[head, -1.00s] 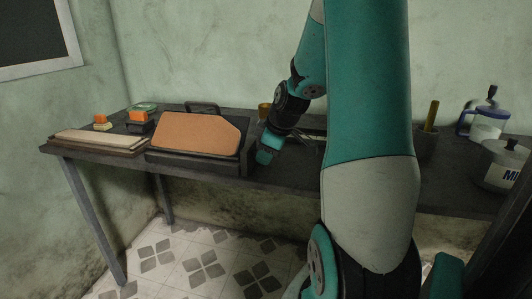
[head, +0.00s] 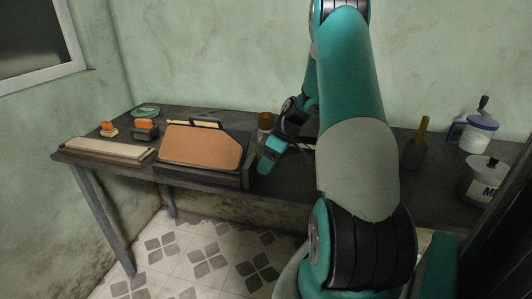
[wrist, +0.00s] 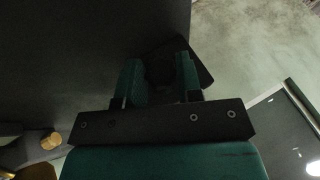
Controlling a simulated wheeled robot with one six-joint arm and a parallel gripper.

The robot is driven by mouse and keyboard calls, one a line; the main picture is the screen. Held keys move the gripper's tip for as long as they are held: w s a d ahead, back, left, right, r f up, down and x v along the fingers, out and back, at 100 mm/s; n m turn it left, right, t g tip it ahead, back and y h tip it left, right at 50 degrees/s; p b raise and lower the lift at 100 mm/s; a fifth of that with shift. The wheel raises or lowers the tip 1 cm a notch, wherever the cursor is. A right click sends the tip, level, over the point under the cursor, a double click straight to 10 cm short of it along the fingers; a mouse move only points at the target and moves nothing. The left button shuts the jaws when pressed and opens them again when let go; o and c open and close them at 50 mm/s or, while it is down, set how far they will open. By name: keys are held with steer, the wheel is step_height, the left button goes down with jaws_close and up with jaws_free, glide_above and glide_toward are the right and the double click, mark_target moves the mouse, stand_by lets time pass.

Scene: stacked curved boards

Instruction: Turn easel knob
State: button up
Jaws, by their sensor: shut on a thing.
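The easel (head: 248,176) is a dark box stand on the table with a tan-orange board (head: 200,147) leaning on it and a dark handle at its top. My gripper (head: 264,166) is at the easel's right side, pointing down and left. In the wrist view my gripper (wrist: 160,78) has its two green fingers on either side of a dark round knob (wrist: 160,70) and is shut on it. The knob is dark against a dark panel, so its turn angle cannot be told. In the head view the knob is hidden by the fingers.
The dark table (head: 290,187) carries pale boards (head: 105,150) at left, orange-topped blocks (head: 145,128), a green dish (head: 145,111) and a brown jar (head: 265,121) behind my wrist. A dark cup (head: 414,155) and white pots (head: 485,180) stand at right.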

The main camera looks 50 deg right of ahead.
steer(key=g+y+p, duration=0.1)
steer(key=y+p, duration=0.2)
steer(key=p, duration=0.1)
steer(key=shift+d+r+m, duration=0.1)
steer(key=shift+m, duration=0.3)
steer(key=y+p, duration=0.2)
steer(key=p, duration=0.1)
steer(key=shift+f, duration=0.25)
steer(key=shift+g, duration=0.3)
steer(key=shift+m, duration=0.3)
steer(key=o, duration=0.9)
steer(key=shift+o, duration=0.2)
steer(key=shift+d, duration=0.1)
